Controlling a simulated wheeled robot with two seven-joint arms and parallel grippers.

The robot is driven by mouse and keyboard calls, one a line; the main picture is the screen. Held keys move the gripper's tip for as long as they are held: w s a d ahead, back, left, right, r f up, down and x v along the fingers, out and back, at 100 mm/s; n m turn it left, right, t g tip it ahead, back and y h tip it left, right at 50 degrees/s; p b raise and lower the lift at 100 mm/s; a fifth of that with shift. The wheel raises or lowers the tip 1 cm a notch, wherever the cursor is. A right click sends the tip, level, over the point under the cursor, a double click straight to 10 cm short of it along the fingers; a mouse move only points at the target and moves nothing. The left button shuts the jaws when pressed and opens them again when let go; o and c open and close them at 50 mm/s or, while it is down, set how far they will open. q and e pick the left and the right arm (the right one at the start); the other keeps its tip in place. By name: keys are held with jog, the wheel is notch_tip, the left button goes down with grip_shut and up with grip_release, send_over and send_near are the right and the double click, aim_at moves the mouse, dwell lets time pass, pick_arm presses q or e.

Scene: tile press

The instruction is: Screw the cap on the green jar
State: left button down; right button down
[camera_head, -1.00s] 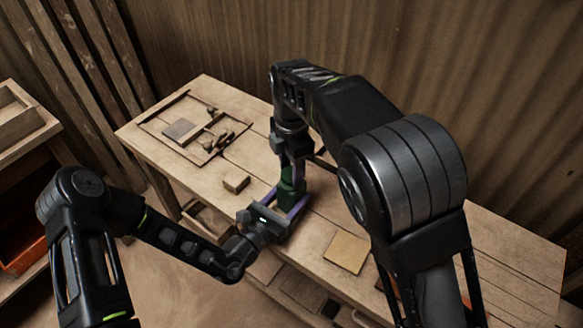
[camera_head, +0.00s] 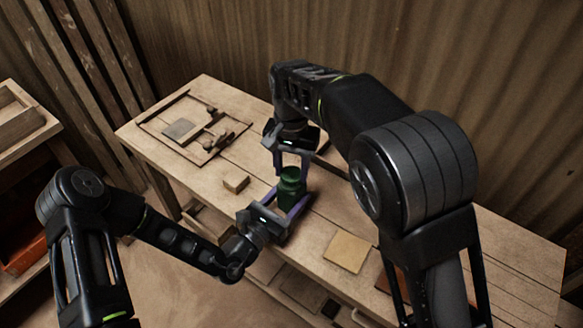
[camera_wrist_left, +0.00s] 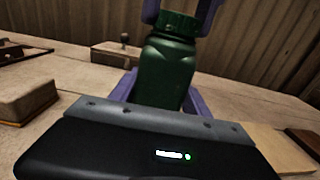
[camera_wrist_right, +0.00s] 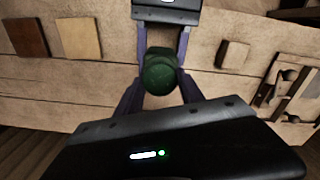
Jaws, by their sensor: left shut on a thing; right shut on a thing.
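The green jar (camera_head: 287,194) stands upright on the workbench; it also shows in the left wrist view (camera_wrist_left: 166,72). My left gripper (camera_head: 289,208) is shut on the jar body from the front, its purple fingers on either side. The dark green cap (camera_wrist_left: 178,22) sits on top of the jar. I cannot tell how far it is threaded. My right gripper (camera_head: 291,171) comes down from above and is shut on the cap, with a finger on each side. In the right wrist view the round cap top (camera_wrist_right: 160,74) shows between the fingers.
A small wooden block (camera_head: 236,183) lies left of the jar. A framed tray with pieces (camera_head: 150,128) is at the bench's far left. A tan square tile (camera_head: 347,251) and a red-brown tile (camera_wrist_right: 27,38) lie to the right. The bench (camera_head: 480,270) is bare at far right.

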aim_at(284, 202)
jog(key=m, duration=0.6)
jog(key=c, duration=0.7)
grip_release()
jog(key=shift+o, duration=0.2)
notch_tip(284, 202, up, 8)
jog(key=shift+f, duration=0.25)
pick_arm(q)
jog(key=shift+c, duration=2.2)
grip_release()
jog(key=b+v, duration=0.1)
jog(key=v, duration=0.6)
jog(key=shift+a+f, duration=0.1)
pick_arm(e)
jog(key=shift+f, duration=0.65)
pick_arm(q)
jog(key=shift+s+a, duration=0.15)
jog(key=shift+s, duration=0.15)
